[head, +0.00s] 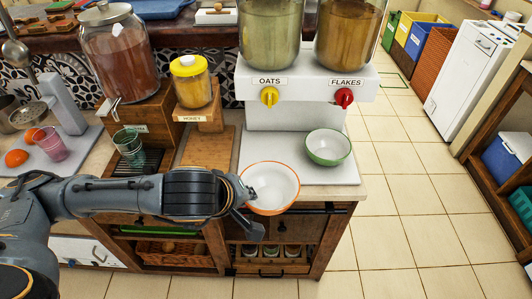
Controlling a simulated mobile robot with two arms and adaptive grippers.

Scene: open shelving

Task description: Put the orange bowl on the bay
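The orange bowl (273,183), white inside with an orange rim, is at the front edge of the counter, below the white dispenser base. Its lower side overlaps the counter's front edge in the picture; I cannot tell whether it rests there or is raised. My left gripper (250,207) is at the bowl's left side, with its fingers by the rim. Whether they are closed on the rim is not clear. My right gripper is not in view. I cannot tell which place is the bay; open shelving (486,152) stands at the far right.
A green-rimmed bowl (328,147) stands on the white board behind and to the right. Dispensers (308,80) marked oats and flakes stand at the back. A honey jar (191,82) and a glass (129,146) are left. The tiled floor (400,210) at right is clear.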

